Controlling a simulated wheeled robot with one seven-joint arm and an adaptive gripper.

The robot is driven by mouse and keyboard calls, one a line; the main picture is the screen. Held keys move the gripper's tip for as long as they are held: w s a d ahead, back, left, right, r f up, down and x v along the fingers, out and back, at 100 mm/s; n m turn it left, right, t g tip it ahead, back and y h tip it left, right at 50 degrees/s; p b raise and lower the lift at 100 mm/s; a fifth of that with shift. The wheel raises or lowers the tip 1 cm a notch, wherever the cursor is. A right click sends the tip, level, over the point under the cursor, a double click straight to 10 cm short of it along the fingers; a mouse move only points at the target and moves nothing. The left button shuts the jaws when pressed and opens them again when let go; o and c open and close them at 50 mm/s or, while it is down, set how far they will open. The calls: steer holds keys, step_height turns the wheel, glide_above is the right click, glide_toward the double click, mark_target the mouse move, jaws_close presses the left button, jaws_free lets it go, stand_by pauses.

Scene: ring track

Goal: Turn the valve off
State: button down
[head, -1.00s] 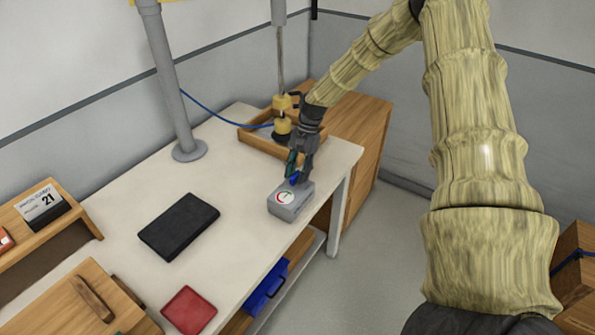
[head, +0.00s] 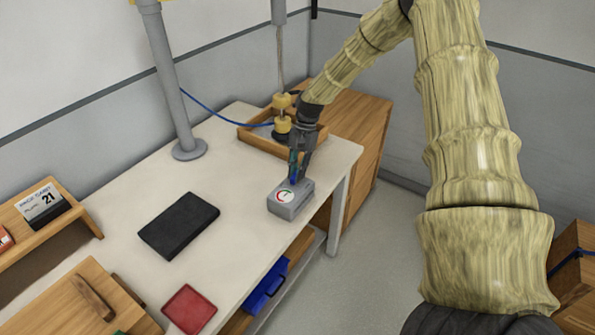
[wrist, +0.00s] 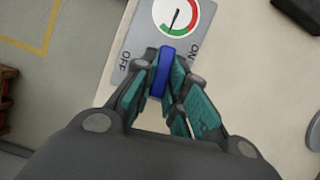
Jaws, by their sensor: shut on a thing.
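The valve is a grey box (head: 290,201) near the right front edge of the white table, with a round dial (wrist: 177,14) on top. Its blue handle (wrist: 161,72) stands between OFF and ON labels in the wrist view, OFF at left and ON at right. The handle lies roughly midway between the two labels. The dial's needle points down toward the green part of its scale. My gripper (head: 296,178) is over the box, its teal-padded fingers shut on the blue handle; it also shows in the wrist view (wrist: 164,86). The fingers hide part of the handle.
A wooden tray (head: 256,142) with a yellow-and-black fixture (head: 282,124) stands behind the valve. A black flat case (head: 180,225) and a red dish (head: 189,309) lie to the left. A grey post (head: 172,85) rises from the table.

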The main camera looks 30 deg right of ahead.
steer(key=n+g+h, duration=0.1)
steer(key=n, duration=0.3)
steer(key=shift+w, duration=0.1)
steer(key=n+g+h, duration=0.1)
steer(key=n, duration=0.3)
steer(key=shift+a, duration=0.1)
steer(key=n+h, duration=0.2)
steer(key=n, duration=0.2)
steer(key=shift+a+n, duration=0.1)
steer(key=shift+n, duration=0.2)
steer(key=shift+a+n+h, duration=0.1)
steer(key=shift+n+h, duration=0.7)
steer(key=shift+n, duration=1.1)
steer(key=c, duration=1.4)
jaws_free()
steer(key=shift+c, duration=0.2)
steer(key=shift+r, duration=0.1)
steer(key=v, duration=1.1)
steer(key=shift+r, duration=0.4)
